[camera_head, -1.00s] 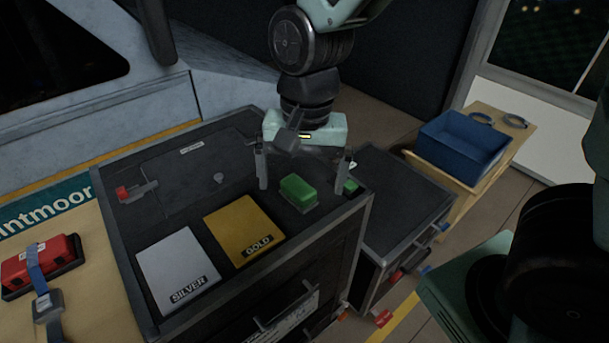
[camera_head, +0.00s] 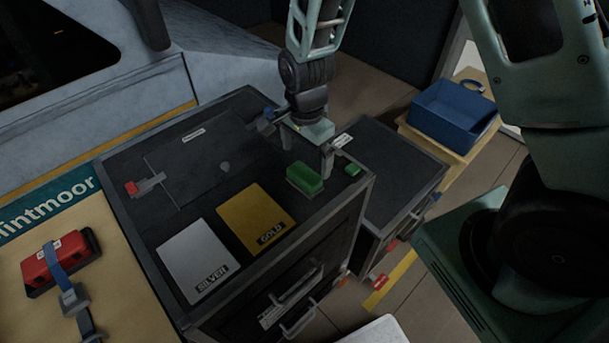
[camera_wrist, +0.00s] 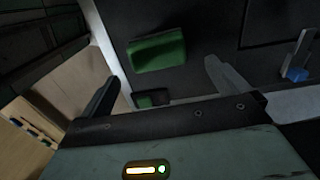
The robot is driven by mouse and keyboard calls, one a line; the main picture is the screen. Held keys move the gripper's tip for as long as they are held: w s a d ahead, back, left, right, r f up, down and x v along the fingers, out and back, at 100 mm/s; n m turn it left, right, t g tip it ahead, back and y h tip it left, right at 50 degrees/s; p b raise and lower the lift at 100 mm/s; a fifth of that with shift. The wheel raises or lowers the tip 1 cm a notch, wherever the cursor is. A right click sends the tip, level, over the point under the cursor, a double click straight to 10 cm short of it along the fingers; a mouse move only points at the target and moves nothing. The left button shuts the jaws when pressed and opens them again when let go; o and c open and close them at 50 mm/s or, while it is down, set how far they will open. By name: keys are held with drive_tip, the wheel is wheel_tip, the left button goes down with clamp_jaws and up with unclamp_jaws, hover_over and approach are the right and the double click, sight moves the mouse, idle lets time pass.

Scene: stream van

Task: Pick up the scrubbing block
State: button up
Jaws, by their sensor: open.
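The scrubbing block looks to be the larger green block (camera_head: 305,179), lying on the dark top of the cabinet (camera_head: 180,215) near its right edge. In the wrist view the green block (camera_wrist: 157,53) appears ahead of and between the fingertips, with none touching it visibly. My gripper (camera_head: 306,150) is open and empty, just behind and above the block in the head view. Its two fingers also show spread apart in the wrist view (camera_wrist: 161,70). A smaller green piece (camera_head: 352,170) lies to the right of the block, near the cabinet's edge; it also shows in the wrist view (camera_wrist: 152,98).
A silver card (camera_head: 198,262) and a gold card (camera_head: 256,218) lie left of the block. A red latch (camera_head: 132,188) sits at the left. A lower dark case (camera_head: 395,165) and blue bin (camera_head: 452,115) stand right. A red case (camera_head: 55,262) lies on the left bench.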

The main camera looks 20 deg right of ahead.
sight(305, 172)
drive_tip(key=shift+s+a+f+p, duration=0.15)
drive_tip(key=shift+f+p, duration=0.4)
drive_tip(key=shift+f, duration=1.05)
drive_tip(key=shift+s+a+f+p, duration=0.1)
drive_tip(key=shift+f+p, duration=0.4)
drive_tip(key=shift+f, duration=1.05)
drive_tip(key=c, duration=1)
